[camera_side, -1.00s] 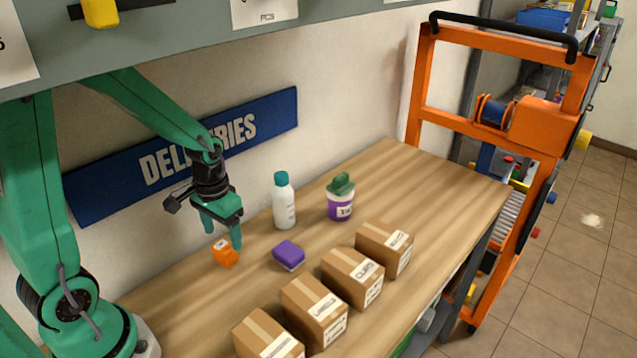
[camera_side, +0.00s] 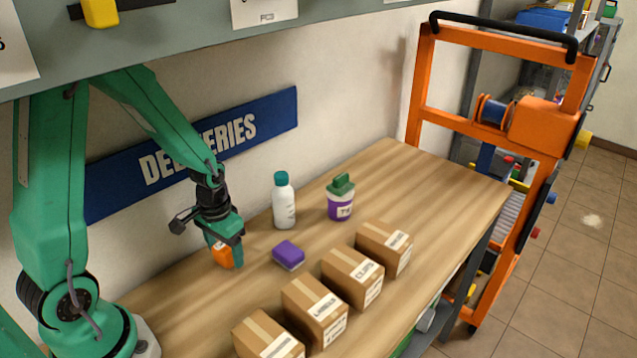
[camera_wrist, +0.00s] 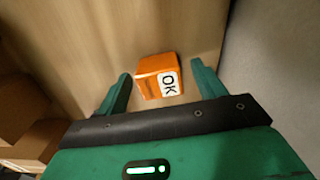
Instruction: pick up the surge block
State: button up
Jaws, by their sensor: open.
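The surge block is most likely the small orange block with a white label; it stands on the wooden table in the side view (camera_side: 222,254), partly hidden by my gripper. My gripper (camera_side: 226,254) is open and lowered around the block. In the wrist view its two green fingers (camera_wrist: 160,88) stand to the left and right of the block, with a gap on each side.
A purple block (camera_side: 288,255) lies to the right of my gripper. A white bottle (camera_side: 284,205) and a purple-white tub with a green lid (camera_side: 341,200) stand behind. Several cardboard boxes (camera_side: 314,313) line the front edge. Bare table (camera_side: 420,185) lies to the right.

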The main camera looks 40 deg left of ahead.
aim_at(224, 246)
dwell(0.5)
jog(key=c, duration=1.1)
jog(key=shift+r, duration=0.1)
jog(key=shift+r, duration=0.65)
notch_tip(224, 246, up, 3)
jog(key=shift+f, duration=0.2)
jog(key=s+d+r, duration=0.3)
jog(key=d+r, duration=0.4)
jog(key=d, duration=0.4)
jog(key=shift+s, duration=0.4)
jog(key=shift+w, duration=0.1)
